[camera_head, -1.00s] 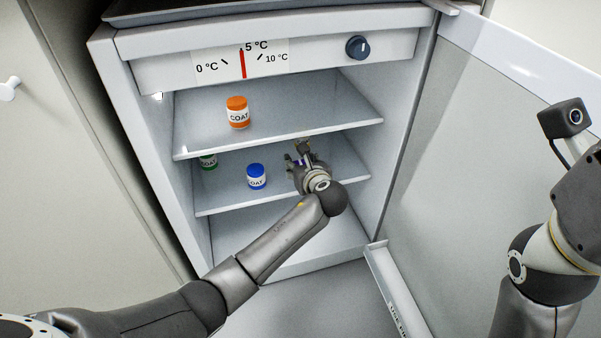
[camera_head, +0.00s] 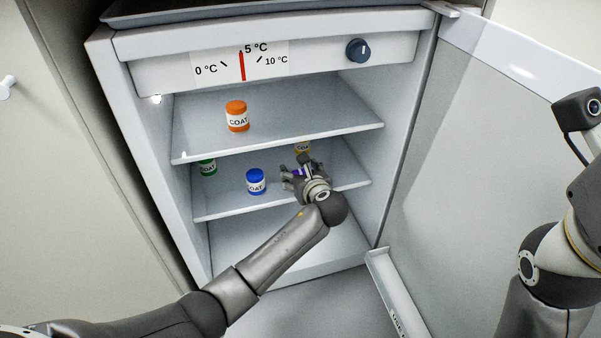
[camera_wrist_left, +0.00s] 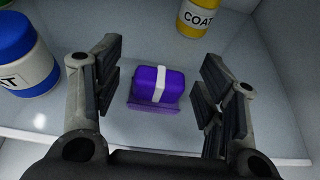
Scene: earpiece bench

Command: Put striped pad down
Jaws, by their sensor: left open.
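The striped pad (camera_wrist_left: 157,88) is a small purple block with a white stripe across it. In the left wrist view it sits on the middle shelf of the fridge, between the two fingers, with a gap on each side. In the head view only a sliver of purple (camera_head: 297,173) shows at the gripper. My left gripper (camera_head: 294,166) is open around the pad, over the middle shelf (camera_head: 225,207). My right arm is at the right edge of the head view, but its gripper is not visible.
A blue-capped jar (camera_head: 256,182) stands left of the gripper and a yellow jar (camera_wrist_left: 194,18) behind it. A green jar (camera_head: 208,167) is farther left. An orange jar (camera_head: 237,116) stands on the upper shelf. The fridge door (camera_head: 470,130) is open at the right.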

